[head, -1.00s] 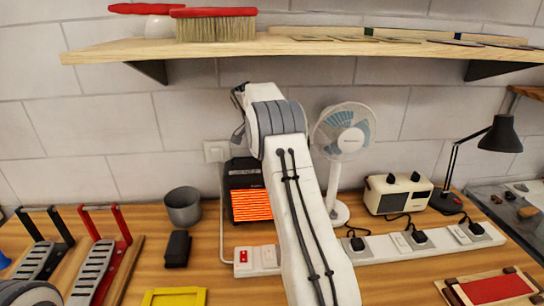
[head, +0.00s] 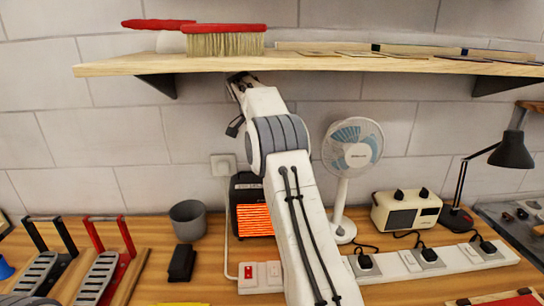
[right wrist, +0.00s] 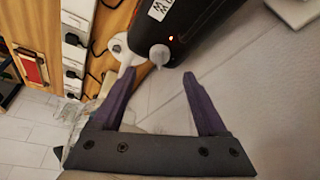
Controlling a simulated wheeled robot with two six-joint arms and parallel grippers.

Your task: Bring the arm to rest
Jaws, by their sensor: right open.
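My right arm rises through the middle of the head view. Its gripper (head: 238,82) is near the shelf's front edge in the picture, left of the fan (head: 352,148) and above the heater (head: 252,218). In the right wrist view the two dark purple jaws (right wrist: 159,76) are spread apart with nothing between their tips. A black housing with a small red light (right wrist: 190,22) and a pale rounded knob (right wrist: 159,55) shows just beyond them; I cannot tell how far off. My left gripper is not in view.
A wooden shelf (head: 300,65) carries a red-handled brush (head: 225,42). The bench holds a grey cup (head: 188,218), a black block (head: 182,263), a white power strip (head: 395,268), a cream radio-like box (head: 405,210) and a black lamp (head: 510,152). Red and black racks stand at left.

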